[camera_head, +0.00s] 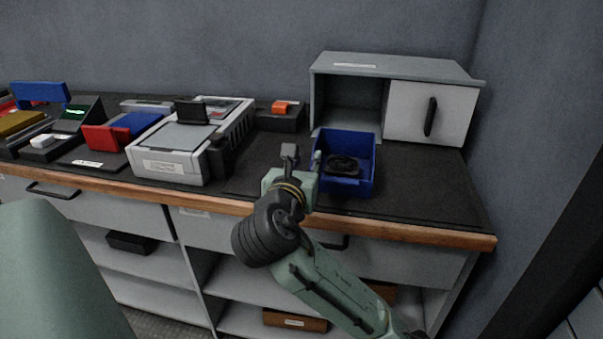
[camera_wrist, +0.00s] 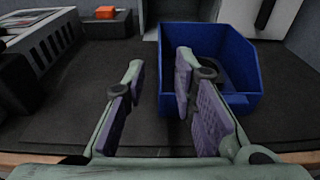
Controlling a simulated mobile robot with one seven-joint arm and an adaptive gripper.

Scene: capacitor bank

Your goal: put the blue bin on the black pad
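The blue bin (camera_head: 361,184) stands upright on the dark counter, in front of the grey cabinet. A black round object (camera_head: 343,164) lies in it. The bin also shows in the wrist view (camera_wrist: 274,75). My gripper (camera_head: 302,160) is open at the bin's left side. In the wrist view my gripper (camera_wrist: 160,105) has its left finger outside the bin, with the right finger overlapping the bin's left part. I cannot tell whether either finger touches it. The black pad cannot be told clearly from the dark counter surface.
A grey cabinet (camera_head: 430,112) with one open compartment stands behind the bin. A grey machine (camera_head: 172,153) and a black block with an orange piece (camera_head: 281,107) stand to the left. Counter (camera_head: 430,190) right of the bin is clear, ending at a wooden edge (camera_head: 420,232).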

